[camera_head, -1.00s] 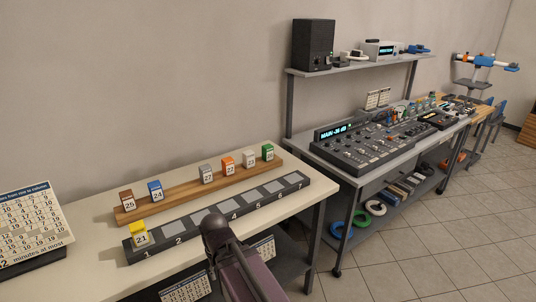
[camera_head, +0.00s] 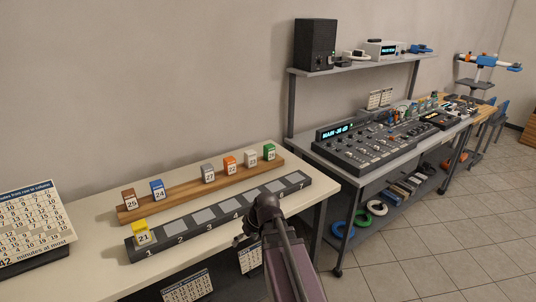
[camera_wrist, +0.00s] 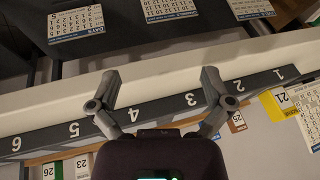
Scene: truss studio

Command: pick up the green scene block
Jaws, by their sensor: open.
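The green block (camera_head: 269,151), with a numbered white label, stands upright at the right end of the wooden rack (camera_head: 130,214) in the head view. My gripper (camera_head: 246,230) is in front of and below it, near the front edge of the table, clearly apart from it. In the wrist view my gripper (camera_wrist: 157,84) has its two fingers spread with nothing between them.
Orange block (camera_head: 230,163) and grey blocks stand close left of the green one. Blue block (camera_head: 157,189) and brown block (camera_head: 129,198) are further left. A dark numbered rail (camera_head: 160,243) lies in front, with yellow block (camera_head: 142,231) on slot 1. A mixing-desk table (camera_head: 385,172) stands right.

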